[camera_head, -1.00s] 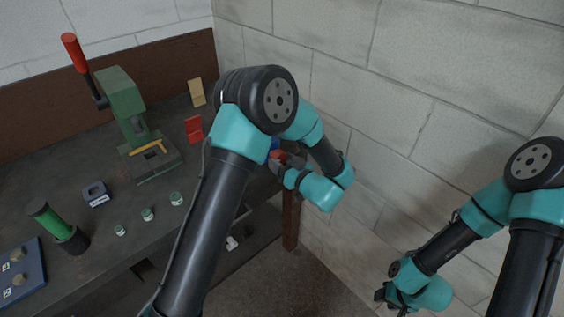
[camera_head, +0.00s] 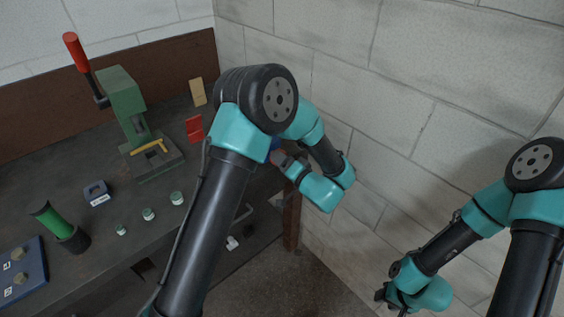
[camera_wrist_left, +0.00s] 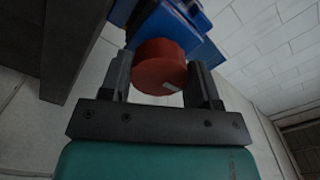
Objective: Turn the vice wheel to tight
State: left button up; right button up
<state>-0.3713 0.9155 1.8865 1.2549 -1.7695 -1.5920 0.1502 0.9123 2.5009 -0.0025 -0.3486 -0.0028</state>
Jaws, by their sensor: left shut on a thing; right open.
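The vice wheel (camera_wrist_left: 158,66) is a red round knob with a small pale mark on its face, in front of the blue vice (camera_wrist_left: 178,25) in the left wrist view. My left gripper (camera_wrist_left: 162,78) is shut on the wheel, one finger on each side. In the head view my left gripper (camera_head: 283,160) is at the bench's right end, by the wall; my arm hides most of the vice (camera_head: 275,143), and only a little blue shows. My right gripper (camera_head: 382,296) is open, small and low at the right, away from the bench.
A green press (camera_head: 124,105) with a red-handled lever stands on the dark bench (camera_head: 60,165). A block wall (camera_head: 400,110) is close on the right.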

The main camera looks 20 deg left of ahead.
pick_arm(q)
jog(key=shift+m, duration=0.4)
jog(key=o, duration=0.9)
jog(key=v, duration=1.7)
jog(key=shift+s+d, duration=0.1)
jog(key=shift+d, duration=0.15)
